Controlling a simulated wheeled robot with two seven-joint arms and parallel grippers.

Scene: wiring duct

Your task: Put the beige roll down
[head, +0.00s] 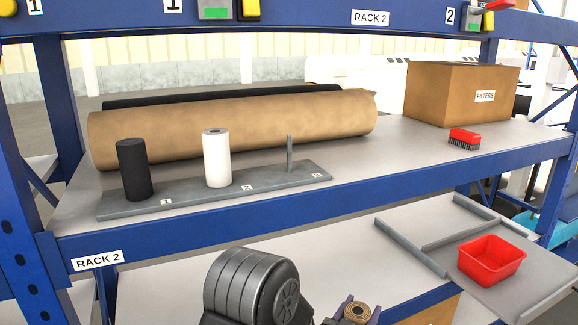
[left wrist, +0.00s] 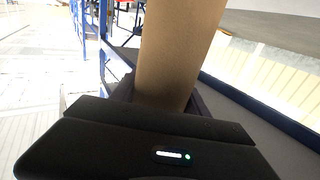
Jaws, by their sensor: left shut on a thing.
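The beige roll (head: 357,311) is seen end-on at the bottom edge of the head view, in front of the lower shelf. My left gripper (head: 352,315) is shut on it, with a dark finger on either side. In the left wrist view the roll (left wrist: 178,50) stands out lengthwise from between the fingers. A grey holder board (head: 270,184) on the upper shelf has a black roll (head: 134,169) at 1, a white roll (head: 216,158) at 2 and a bare post (head: 290,153) at 3. My right gripper is out of view.
A long brown roll (head: 235,122) lies behind the board, with a dark one (head: 180,95) behind it. A carton marked FILTERS (head: 460,92) and a red brush (head: 464,138) are at right. A red bin (head: 491,259) sits on the lower level. The blue shelf beam (head: 320,215) lies in between.

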